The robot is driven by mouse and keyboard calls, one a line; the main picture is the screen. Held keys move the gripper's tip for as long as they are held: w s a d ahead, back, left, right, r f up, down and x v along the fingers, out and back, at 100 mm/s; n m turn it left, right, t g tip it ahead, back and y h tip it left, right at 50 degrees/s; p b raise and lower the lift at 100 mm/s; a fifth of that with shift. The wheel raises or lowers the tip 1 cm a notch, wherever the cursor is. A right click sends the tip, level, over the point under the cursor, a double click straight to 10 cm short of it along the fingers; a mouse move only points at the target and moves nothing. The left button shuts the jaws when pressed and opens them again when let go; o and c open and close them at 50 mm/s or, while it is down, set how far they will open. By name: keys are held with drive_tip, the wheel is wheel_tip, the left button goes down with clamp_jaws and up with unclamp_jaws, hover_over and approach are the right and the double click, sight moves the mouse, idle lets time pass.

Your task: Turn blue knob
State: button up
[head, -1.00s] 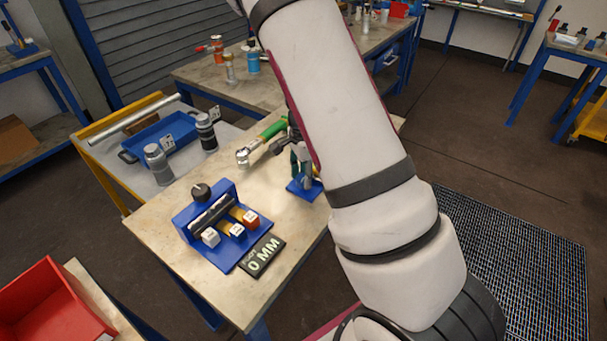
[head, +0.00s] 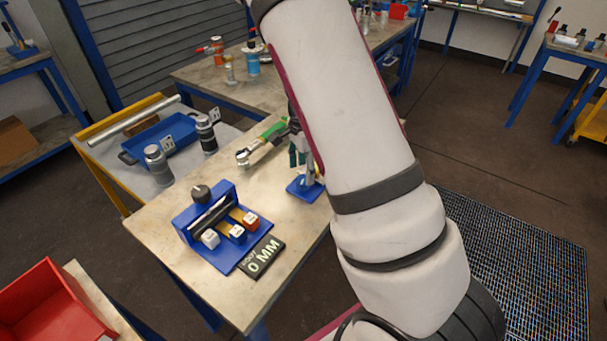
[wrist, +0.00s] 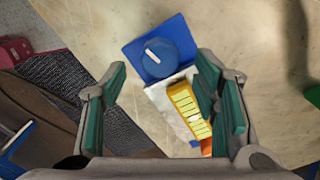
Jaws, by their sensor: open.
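The blue knob (wrist: 162,58) is round with a white line across its top. It sits on a blue square plate (wrist: 133,52) in the wrist view. My gripper (wrist: 162,74) is open, its green-padded fingers well apart, one on each side and nearer the camera than the knob. Nothing is between the pads that I can see being held. In the head view my gripper (head: 299,156) is over a blue base (head: 304,189) on the bench, and the knob itself cannot be made out there.
A yellow ribbed piece (wrist: 187,108) lies below the knob in the wrist view. A blue fixture with a dark knob (head: 200,192) and a "0 MM" display (head: 262,256) stand on the bench. The bench front is clear.

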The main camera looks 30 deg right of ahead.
sight(303, 179)
wheel_tip(303, 179, up, 9)
idle(0.3)
idle(0.5)
drive_tip(key=s+a+r+n+t, duration=0.2)
drive_tip(key=s+a+r+n, duration=0.5)
drive_tip(key=s, duration=0.4)
drive_tip(key=s+a+r+n+t, duration=0.3)
drive_tip(key=s+a+r+n, duration=0.4)
drive_tip(key=s+r+n, duration=0.3)
drive_tip(key=s+n, duration=0.2)
drive_tip(key=shift+r+n, duration=0.3)
idle(0.4)
